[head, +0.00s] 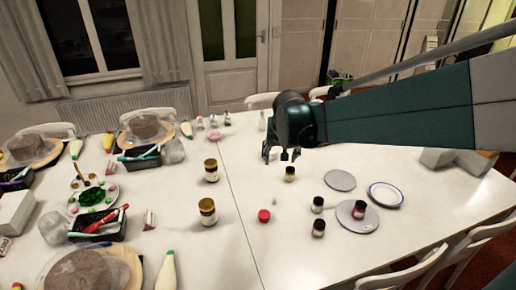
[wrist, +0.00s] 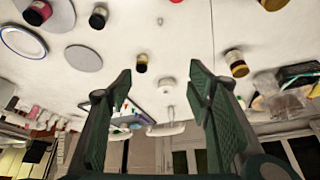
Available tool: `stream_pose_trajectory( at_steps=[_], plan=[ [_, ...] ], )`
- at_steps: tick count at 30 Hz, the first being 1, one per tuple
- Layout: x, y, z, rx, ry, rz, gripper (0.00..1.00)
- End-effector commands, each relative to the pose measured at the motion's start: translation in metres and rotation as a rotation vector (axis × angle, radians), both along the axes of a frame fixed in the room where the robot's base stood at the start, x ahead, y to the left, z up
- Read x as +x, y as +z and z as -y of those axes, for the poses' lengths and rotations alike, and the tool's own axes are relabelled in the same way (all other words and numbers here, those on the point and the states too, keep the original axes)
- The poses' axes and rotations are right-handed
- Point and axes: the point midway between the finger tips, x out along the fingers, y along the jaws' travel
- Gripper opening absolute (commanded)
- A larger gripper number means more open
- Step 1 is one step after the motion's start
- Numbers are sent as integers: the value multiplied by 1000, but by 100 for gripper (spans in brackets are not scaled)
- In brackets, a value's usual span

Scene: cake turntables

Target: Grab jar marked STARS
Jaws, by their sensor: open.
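My gripper (head: 283,155) is open and empty above the table; its spread fingers show in the wrist view (wrist: 160,85). No label reads STARS clearly, so I cannot tell which jar it is. A small yellow jar with a dark lid (head: 290,173) stands just below and right of my gripper; what looks like it shows between and beyond the fingers (wrist: 141,63). Small dark jars stand at the right (head: 317,204), nearer the front (head: 318,229), and on a grey disc with a red band (head: 359,210). Two larger gold-lidded jars stand left, one farther (head: 211,170), one nearer (head: 208,212).
A red-lidded item (head: 264,216) lies at mid-table. A grey disc (head: 340,180) and a blue-rimmed plate (head: 386,195) are at the right. Cakes, piping bags and black trays (head: 95,229) crowd the left. The table's front middle is clear.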

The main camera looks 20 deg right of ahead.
Motion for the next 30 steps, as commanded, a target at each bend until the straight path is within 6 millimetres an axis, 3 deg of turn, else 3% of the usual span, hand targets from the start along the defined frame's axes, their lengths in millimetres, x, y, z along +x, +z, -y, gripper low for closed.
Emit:
stream_pose_trajectory(
  at_steps=[17, 30],
  plan=[
    [91, -60, 47, 11, -128, -37, 50],
    [150, -124, 85, 18, -229, -60, 50]
  ],
)
